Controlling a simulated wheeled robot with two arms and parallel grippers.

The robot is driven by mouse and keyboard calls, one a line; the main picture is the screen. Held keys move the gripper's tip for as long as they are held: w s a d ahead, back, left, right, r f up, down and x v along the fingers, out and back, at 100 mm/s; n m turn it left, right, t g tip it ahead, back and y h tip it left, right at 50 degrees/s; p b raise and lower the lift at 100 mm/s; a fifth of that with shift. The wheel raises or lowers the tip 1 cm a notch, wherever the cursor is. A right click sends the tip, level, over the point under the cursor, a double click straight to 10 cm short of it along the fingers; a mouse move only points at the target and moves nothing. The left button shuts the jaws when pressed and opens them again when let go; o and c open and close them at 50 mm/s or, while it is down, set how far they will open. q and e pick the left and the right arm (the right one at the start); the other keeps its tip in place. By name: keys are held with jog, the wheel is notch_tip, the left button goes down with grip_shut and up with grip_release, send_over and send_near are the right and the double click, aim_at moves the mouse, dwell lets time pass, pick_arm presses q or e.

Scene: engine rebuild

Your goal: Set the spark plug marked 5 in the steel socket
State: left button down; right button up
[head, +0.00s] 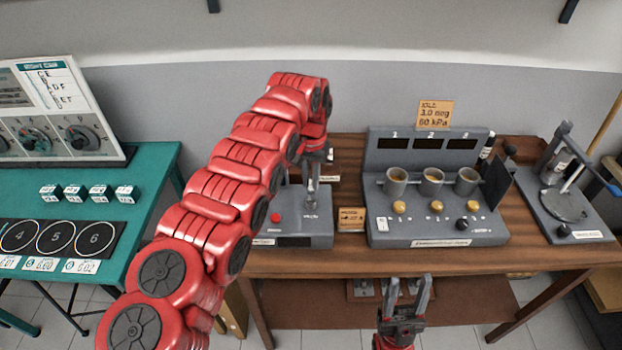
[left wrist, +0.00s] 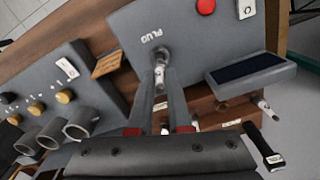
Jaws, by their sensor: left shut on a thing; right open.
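My left gripper (head: 313,178) points down over a grey box (head: 305,240) with a red button, at the left of the wooden bench. In the left wrist view its fingers (left wrist: 160,88) are shut on a small metallic piece, seemingly the spark plug (left wrist: 160,72). Its mark cannot be read. The plug is lined up with the steel socket (left wrist: 161,54) beside the word PLUG on the box. I cannot tell whether it sits inside or just above the socket. My right gripper (head: 407,290) is open and empty, low in front of the bench.
A grey console (head: 435,232) with three cups stands right of the box. A small orange card (head: 351,219) lies between them. A stand with a round plate (head: 565,205) is at the far right. A teal table (head: 150,165) with small labelled blocks (head: 98,192) is at left.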

pick_arm(q)
jog(key=shift+f+b, duration=0.55)
jog(key=shift+f, duration=0.1)
dwell(0.5)
jog(key=shift+f+b, duration=0.1)
jog(key=shift+b, duration=0.25)
dwell(0.3)
jog(key=shift+f+b, duration=0.3)
jog(key=shift+b, duration=0.15)
dwell(0.3)
jog(key=c, duration=0.8)
grip_release()
jog(key=shift+o, duration=0.2)
jog(key=shift+r, duration=0.1)
